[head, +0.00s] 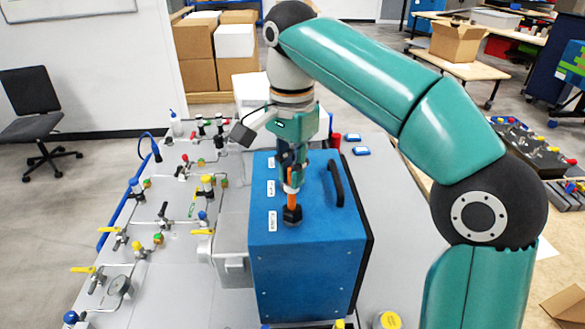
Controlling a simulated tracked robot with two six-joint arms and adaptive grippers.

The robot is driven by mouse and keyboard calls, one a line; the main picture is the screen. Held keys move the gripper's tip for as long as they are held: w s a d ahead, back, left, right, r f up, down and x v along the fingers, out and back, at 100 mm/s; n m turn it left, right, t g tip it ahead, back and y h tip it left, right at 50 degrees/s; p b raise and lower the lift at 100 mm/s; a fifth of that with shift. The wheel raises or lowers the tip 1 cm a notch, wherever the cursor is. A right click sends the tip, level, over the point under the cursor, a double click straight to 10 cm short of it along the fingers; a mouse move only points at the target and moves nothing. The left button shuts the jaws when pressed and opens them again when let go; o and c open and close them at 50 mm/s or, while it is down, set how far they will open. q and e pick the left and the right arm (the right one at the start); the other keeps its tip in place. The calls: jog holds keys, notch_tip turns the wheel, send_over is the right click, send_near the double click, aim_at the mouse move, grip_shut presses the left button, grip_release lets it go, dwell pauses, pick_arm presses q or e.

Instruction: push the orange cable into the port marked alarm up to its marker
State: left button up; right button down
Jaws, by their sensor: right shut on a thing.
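The blue analyser box (305,258) stands on the grey table, with a black port fitting (292,215) on its top face. A white label (272,221) sits left of this fitting; its print is too small to read, so I cannot tell whether it says alarm. The orange cable (291,201) stands upright, its lower end at the fitting's mouth. My left gripper is not in view.
A black handle (335,184) rises from the box top, just right of the gripper. Valves, pipes and a gauge (120,286) crowd the panel to the left. Two more labels lie farther back on the box. The table right of the box is mostly clear.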

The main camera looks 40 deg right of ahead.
jog(key=shift+f+b, duration=1.4)
jog(key=shift+f, duration=0.55)
jog(key=c, duration=1.1)
grip_release()
jog(key=shift+r, duration=0.1)
notch_tip(320, 180, up, 5)
jog(key=p, duration=0.5)
jog(key=shift+r+p, duration=0.75)
jog(key=shift+r, duration=0.25)
